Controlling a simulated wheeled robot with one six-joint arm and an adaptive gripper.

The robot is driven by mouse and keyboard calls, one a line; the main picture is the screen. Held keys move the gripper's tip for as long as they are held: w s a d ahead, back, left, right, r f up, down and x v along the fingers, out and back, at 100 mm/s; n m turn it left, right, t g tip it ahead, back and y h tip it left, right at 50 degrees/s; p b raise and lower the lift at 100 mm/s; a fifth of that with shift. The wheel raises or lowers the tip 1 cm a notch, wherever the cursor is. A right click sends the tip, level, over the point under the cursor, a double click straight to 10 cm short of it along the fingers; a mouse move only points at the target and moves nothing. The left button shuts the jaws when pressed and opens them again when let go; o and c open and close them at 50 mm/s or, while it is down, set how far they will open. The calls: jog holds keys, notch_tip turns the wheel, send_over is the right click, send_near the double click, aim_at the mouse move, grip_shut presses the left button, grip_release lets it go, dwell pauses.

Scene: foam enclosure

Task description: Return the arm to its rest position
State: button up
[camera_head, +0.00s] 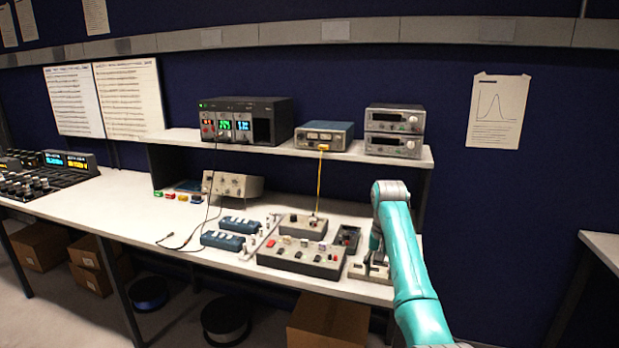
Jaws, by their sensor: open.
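My teal arm (408,265) rises from the bottom right, bends at a grey elbow joint and drops behind its own upper link towards the bench. My gripper (374,268) is at the right end of the bench, low over the white top and close to the small grey parts there. It is open, and I see nothing held in it. Its fingertips are small and partly hidden, so I cannot tell whether they touch anything.
A grey control box (302,258) with several knobs and a small dark tray (347,238) sit just left of my gripper. A shelf (270,146) with instruments runs above the bench (130,205). Open space lies right of my arm before another table (603,245).

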jog(key=s+f+n+t, duration=0.15)
jog(key=s+f, duration=0.25)
jog(key=f, duration=1)
jog(key=s+f+m+t, duration=0.15)
jog(key=s+f, duration=0.25)
jog(key=f, duration=1)
jog(key=s+f+n+t, duration=0.1)
jog(key=s+f+t, duration=0.1)
jog(key=s+f, duration=0.6)
jog(key=s+f+n+t, duration=0.15)
jog(key=s+f, duration=0.35)
jog(key=s, duration=0.7)
jog(key=s+r+t, duration=0.2)
jog(key=s+r, duration=0.1)
jog(key=s, duration=0.9)
jog(key=s+r+t, duration=0.2)
jog(key=s+r, duration=0.2)
jog(key=s, duration=0.8)
jog(key=s+r+t, duration=0.2)
jog(key=s+r, duration=0.6)
jog(key=r, duration=0.3)
jog(key=s+r+n+t, duration=0.1)
jog(key=s+r+t, duration=0.1)
jog(key=s+r, duration=0.6)
notch_tip(320, 180, up, 4)
jog(key=shift+a+f, duration=0.2)
jog(key=shift+a, duration=0.05)
